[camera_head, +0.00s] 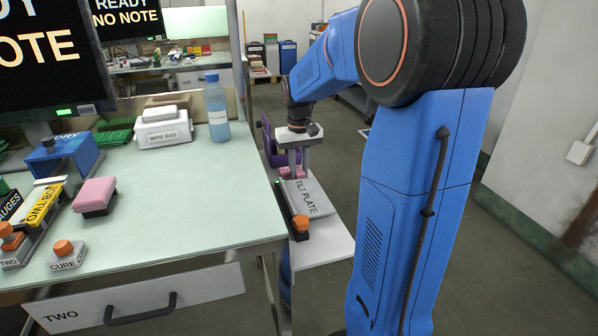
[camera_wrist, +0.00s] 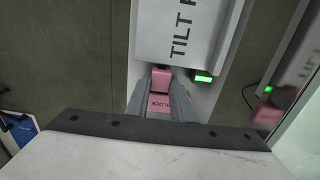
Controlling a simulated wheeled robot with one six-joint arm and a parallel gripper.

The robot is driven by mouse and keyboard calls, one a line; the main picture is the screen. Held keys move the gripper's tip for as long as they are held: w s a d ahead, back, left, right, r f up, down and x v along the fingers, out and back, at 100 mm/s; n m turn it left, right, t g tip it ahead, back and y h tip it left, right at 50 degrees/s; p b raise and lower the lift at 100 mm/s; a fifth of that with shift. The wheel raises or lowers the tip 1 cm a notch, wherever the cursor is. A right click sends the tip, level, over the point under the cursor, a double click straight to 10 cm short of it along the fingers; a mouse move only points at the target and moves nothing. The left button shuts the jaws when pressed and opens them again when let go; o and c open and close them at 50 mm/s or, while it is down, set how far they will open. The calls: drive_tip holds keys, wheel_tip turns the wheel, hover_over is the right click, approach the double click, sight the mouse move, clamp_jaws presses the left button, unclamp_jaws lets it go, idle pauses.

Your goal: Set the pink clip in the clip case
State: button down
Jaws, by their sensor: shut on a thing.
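My gripper (camera_wrist: 161,82) points down beside the work table, over a narrow stand. Its two grey fingers are closed on a small pink piece (camera_wrist: 160,76), which I take to be the pink clip. A pink surface with lettering partly readable as "LOCK" (camera_wrist: 159,104) shows between the fingers; I cannot tell if it is the same piece. In the head view my gripper (camera_head: 299,175) is above the stand, with a bit of pink (camera_head: 284,171) at its left. I cannot make out which thing is the clip case; a purple holder (camera_head: 268,138) stands behind the gripper.
A grey tilt plate (camera_head: 310,198) lies right by the gripper, with an orange button (camera_head: 301,222) in front. The table (camera_head: 190,215) at left carries a pink pad (camera_head: 95,195), a bottle (camera_head: 218,108), a wipe bag box (camera_head: 163,130) and button boxes. Open floor lies beyond.

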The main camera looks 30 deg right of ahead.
drive_tip(key=c, duration=1.5)
unclamp_jaws()
drive_tip(key=shift+f, duration=0.1)
drive_tip(key=shift+c, duration=0.2)
